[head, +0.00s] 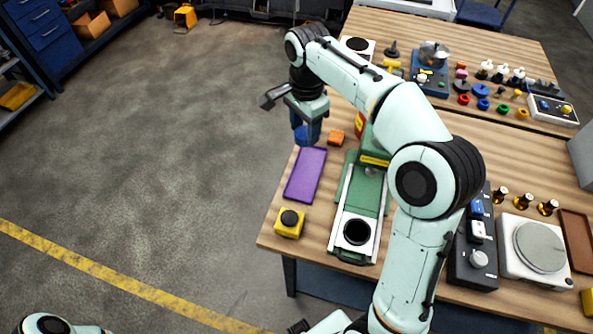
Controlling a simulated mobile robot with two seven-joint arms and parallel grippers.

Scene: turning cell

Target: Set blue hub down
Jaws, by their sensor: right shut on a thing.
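My right gripper (306,122) points down near the left edge of the wooden bench. It is shut on the blue hub (301,134), which shows as a dark blue shape below and between the fingers, partly hidden by them. The hub is just beyond the far end of a flat purple tray (292,188). I cannot tell whether the hub touches the bench. My left gripper is not in view; only part of my left arm shows at the bottom left.
An orange block (336,138) lies right of the hub. A green machine with a pale bed (345,212) stands right of the tray, and a yellow box with a black button (289,230) stands nearer. Several coloured knobs (482,90) stand farther back.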

